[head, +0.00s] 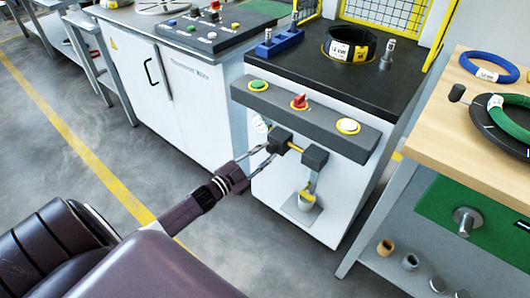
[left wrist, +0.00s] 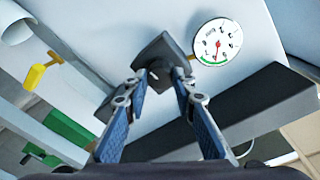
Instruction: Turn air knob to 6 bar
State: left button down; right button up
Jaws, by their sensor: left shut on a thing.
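The dark air knob (head: 279,141) sits on the front of the white machine, below its dark button panel. My left gripper (head: 268,152) reaches it from the lower left and is shut on it. The round white pressure gauge (head: 261,124) is beside the knob, partly hidden in the head view. In the left wrist view the gauge (left wrist: 217,42) shows a red needle and a green arc; its value is too small to read.
The button panel (head: 287,124) juts out above the knob, with green, red and yellow-ringed controls. A wooden table (head: 454,118) with coils stands at right. Open floor lies at left.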

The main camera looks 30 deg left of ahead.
pick_arm(q)
jog(key=shift+f+m, duration=0.1)
jog(key=shift+m, duration=0.3)
pick_arm(e)
jog(key=shift+s+f, duration=0.2)
jog(key=shift+f, duration=0.1)
pick_arm(q)
jog(key=c, duration=1.6)
grip_release()
jog(key=s+a, duration=0.2)
jog(key=s, duration=0.9)
jog(key=shift+s+a, duration=0.15)
jog(key=shift+s, duration=0.25)
